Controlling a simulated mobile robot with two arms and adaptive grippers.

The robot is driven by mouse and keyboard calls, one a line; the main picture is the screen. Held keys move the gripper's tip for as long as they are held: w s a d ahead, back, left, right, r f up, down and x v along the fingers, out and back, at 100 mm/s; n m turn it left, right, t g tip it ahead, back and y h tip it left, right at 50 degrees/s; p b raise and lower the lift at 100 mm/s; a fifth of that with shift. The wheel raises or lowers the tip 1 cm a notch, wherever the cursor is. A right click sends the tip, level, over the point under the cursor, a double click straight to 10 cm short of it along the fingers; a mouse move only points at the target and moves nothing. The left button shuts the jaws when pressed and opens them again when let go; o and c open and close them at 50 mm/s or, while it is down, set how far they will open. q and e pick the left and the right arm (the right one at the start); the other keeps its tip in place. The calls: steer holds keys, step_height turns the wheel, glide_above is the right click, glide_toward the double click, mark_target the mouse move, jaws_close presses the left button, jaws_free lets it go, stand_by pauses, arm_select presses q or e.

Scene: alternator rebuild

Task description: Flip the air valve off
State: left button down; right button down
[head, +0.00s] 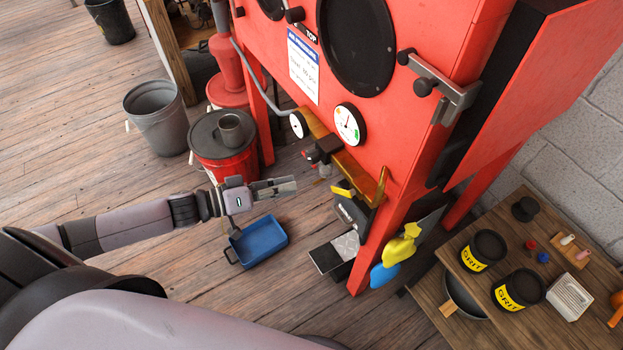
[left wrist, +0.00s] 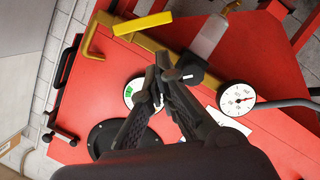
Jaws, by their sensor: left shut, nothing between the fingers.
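The air valve's yellow lever (head: 342,191) shows low on the front of the red blast cabinet (head: 400,130), at the brass air pipe (head: 350,165). In the left wrist view the yellow lever (left wrist: 143,24) lies at the upper left, beside the brass pipe (left wrist: 90,38). My left gripper (head: 294,185) is shut and empty. In the head view it points right, to the left of the lever and apart from it. In the left wrist view its fingertips (left wrist: 166,72) are below the lever, with a visible gap. My right gripper is not in view.
A dark regulator (head: 322,150) and a round gauge (head: 349,124) sit near the lever. A blue tray (head: 262,243) lies on the floor below my left gripper. A red bucket (head: 225,165) stands behind. A wooden bench (head: 480,218) with grit cans is at the right.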

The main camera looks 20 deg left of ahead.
mark_target(343, 191)
arm_select(q)
steer(key=x, duration=0.9)
steer(key=shift+w+d+p, duration=0.2)
steer(key=shift+d+p, duration=0.05)
steer(key=shift+p, duration=0.1)
steer(key=shift+f+n, duration=0.55)
steer(key=shift+n, duration=0.15)
steer(key=shift+s+d+f+n+h+b, duration=0.4)
steer(key=shift+f+n, duration=0.3)
steer(key=shift+n, duration=0.55)
steer(key=shift+s+d+f+n+h+b, duration=0.25)
steer(key=shift+d+f+n+h+b, duration=0.3)
steer(key=shift+n, duration=0.65)
steer(key=shift+s+d+f+n+h+b, duration=0.35)
steer(key=shift+f+n+b, duration=0.2)
steer(key=shift+f+n, duration=0.5)
steer(key=shift+r+n, duration=0.25)
steer(key=shift+n, duration=0.05)
steer(key=shift+s+a, duration=0.1)
